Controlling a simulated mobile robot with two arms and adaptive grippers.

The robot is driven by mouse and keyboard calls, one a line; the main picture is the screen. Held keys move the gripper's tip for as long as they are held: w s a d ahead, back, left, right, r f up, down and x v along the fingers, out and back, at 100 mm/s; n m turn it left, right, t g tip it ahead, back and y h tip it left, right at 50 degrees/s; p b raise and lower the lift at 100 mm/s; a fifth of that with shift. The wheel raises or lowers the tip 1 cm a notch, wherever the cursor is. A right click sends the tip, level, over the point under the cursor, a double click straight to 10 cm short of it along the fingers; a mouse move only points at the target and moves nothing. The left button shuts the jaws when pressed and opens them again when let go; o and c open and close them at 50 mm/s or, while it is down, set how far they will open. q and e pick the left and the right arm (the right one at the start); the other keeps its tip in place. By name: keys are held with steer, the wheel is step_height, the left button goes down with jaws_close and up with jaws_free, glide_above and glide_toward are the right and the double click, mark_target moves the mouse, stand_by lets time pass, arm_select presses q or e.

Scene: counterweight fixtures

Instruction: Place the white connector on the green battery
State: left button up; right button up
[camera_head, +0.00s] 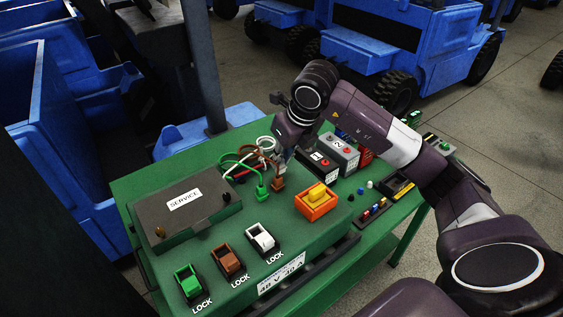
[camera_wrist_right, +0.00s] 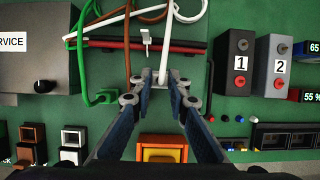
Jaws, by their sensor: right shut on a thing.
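My right gripper (camera_wrist_right: 162,80) is shut on the white connector (camera_wrist_right: 160,84) at the end of a thick white cable, above the green bench. In the head view my right gripper (camera_head: 283,152) reaches in from the right, and the connector is mostly hidden. Battery 1 (camera_wrist_right: 237,62) is dark grey and battery 2 (camera_wrist_right: 274,66) is lighter grey. Both stand to the right of the gripper, apart from it. Neither has a green body, so I cannot tell which is the green battery. My left gripper is not in view.
A green plug (camera_head: 262,191) and brown plug (camera_head: 278,183) stand near the gripper. The grey SERVICE box (camera_head: 185,205) is left. Green (camera_head: 188,281), brown (camera_head: 228,260) and white (camera_head: 262,239) LOCK switches line the front. An orange-yellow switch (camera_head: 317,202) is nearer right.

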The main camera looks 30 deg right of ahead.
steer(key=shift+f, duration=1.15)
steer(key=o, duration=0.7)
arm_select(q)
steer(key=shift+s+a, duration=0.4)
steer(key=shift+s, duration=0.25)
arm_select(e)
steer(key=shift+r, duration=0.1)
steer(key=shift+r, duration=0.2)
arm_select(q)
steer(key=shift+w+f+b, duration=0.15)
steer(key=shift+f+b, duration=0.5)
arm_select(e)
steer(key=v, duration=1.2)
